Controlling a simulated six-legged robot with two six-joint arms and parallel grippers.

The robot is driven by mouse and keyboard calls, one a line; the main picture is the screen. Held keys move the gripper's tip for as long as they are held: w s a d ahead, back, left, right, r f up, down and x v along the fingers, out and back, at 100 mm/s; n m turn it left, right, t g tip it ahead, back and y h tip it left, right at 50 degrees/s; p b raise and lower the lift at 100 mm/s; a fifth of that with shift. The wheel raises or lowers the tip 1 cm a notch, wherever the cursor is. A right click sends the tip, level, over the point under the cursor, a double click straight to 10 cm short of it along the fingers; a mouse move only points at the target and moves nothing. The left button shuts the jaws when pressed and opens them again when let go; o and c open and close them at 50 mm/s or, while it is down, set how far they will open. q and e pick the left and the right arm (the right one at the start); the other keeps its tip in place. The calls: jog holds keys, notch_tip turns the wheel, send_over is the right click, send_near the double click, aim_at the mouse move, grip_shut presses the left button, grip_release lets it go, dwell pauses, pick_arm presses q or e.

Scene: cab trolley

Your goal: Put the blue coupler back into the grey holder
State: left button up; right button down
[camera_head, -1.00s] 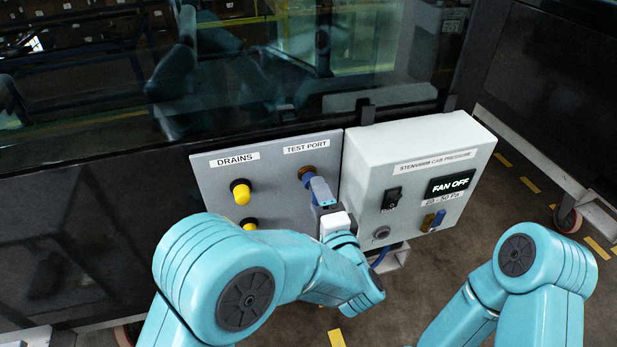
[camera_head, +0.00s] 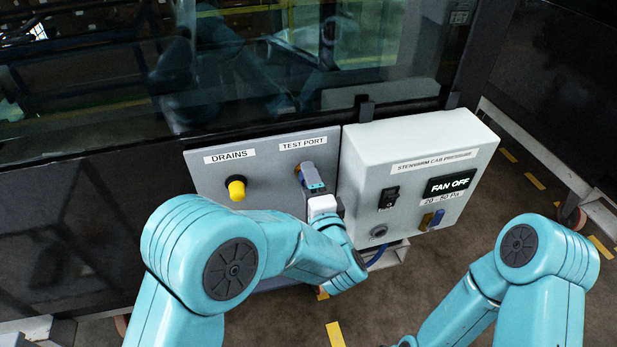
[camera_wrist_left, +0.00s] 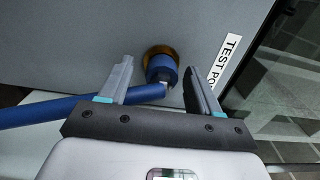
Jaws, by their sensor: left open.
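The blue coupler (camera_wrist_left: 162,70) sits at the brass test port (camera_wrist_left: 157,53) on the grey panel, with its blue hose (camera_wrist_left: 50,110) running off left in the left wrist view. My left gripper (camera_wrist_left: 158,78) is open, with one finger on each side of the coupler; I cannot tell whether they touch it. In the head view the left gripper (camera_head: 311,176) is at the test port and hides most of the coupler. My right gripper is out of view.
The light grey control box (camera_head: 415,150) stands right of the drain panel (camera_head: 262,185), close to the left gripper. A yellow drain cap (camera_head: 237,189) sticks out left of the port. A dark window (camera_head: 300,90) rises behind.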

pick_arm(q)
jog(key=shift+s+r, duration=0.25)
jog(key=shift+r, duration=0.05)
jog(key=shift+w+f, duration=0.15)
jog(key=shift+w, duration=0.05)
jog(key=shift+s, duration=0.15)
jog(key=shift+p, duration=0.3)
jog(key=shift+f, duration=0.1)
grip_shut()
